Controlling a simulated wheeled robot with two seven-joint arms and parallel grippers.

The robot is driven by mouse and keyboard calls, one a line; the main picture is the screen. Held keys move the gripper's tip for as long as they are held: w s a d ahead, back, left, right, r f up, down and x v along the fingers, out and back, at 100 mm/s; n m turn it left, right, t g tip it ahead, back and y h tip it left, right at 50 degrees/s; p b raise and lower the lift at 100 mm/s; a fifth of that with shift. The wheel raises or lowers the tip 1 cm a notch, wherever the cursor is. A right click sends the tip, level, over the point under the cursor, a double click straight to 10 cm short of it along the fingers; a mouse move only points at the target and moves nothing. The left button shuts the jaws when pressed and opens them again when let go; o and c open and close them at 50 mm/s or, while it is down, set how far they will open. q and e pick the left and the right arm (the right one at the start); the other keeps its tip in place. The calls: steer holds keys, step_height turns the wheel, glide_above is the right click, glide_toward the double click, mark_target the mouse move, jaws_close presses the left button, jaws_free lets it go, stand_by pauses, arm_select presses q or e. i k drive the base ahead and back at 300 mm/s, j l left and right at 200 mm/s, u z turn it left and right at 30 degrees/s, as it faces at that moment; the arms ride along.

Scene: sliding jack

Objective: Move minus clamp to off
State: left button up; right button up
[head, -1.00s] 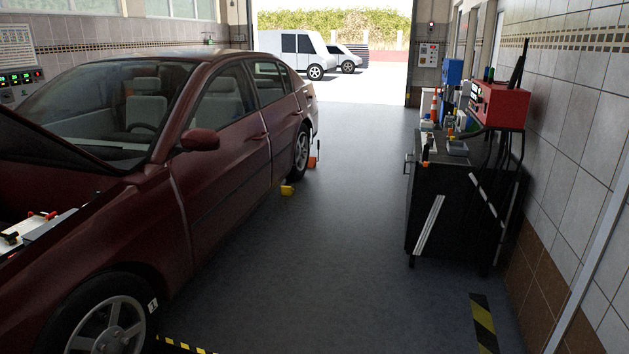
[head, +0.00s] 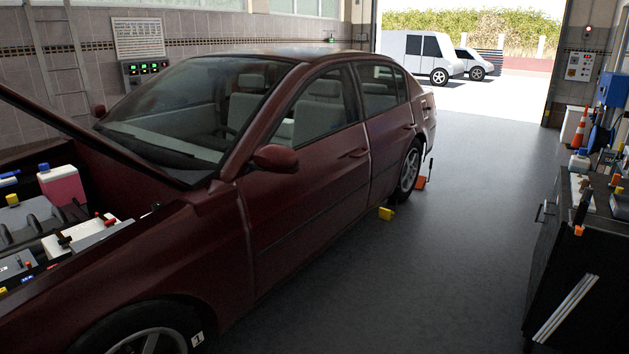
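The dark red car (head: 330,160) stands on the left with its hood raised. In its engine bay a pale, box-shaped battery (head: 88,236) shows at the lower left. A small black piece (head: 65,241), which looks like the minus clamp, sits at the battery's left end. A red piece (head: 110,222) sits at its right end. The black piece is too small to tell whether it is fastened or loose. Neither of my grippers is in view.
A pink-filled container with a blue cap (head: 61,185) stands behind the battery. A dark tool cart (head: 565,270) with several items on top stands at the right. A yellow chock (head: 386,213) lies beside the car. The floor between car and cart is clear.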

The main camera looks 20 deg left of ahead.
mark_target(62, 240)
steer(key=i+j+u, duration=0.1)
steer(key=i+u, duration=0.25)
steer(key=u, duration=0.15)
steer(key=i+u, duration=0.35)
steer(key=u, duration=0.15)
steer(key=i+l+u, duration=0.15)
steer(key=i+u, duration=0.3)
steer(key=i+l+u, duration=0.1)
steer(key=i+u, duration=0.25)
steer(key=k, duration=0.05)
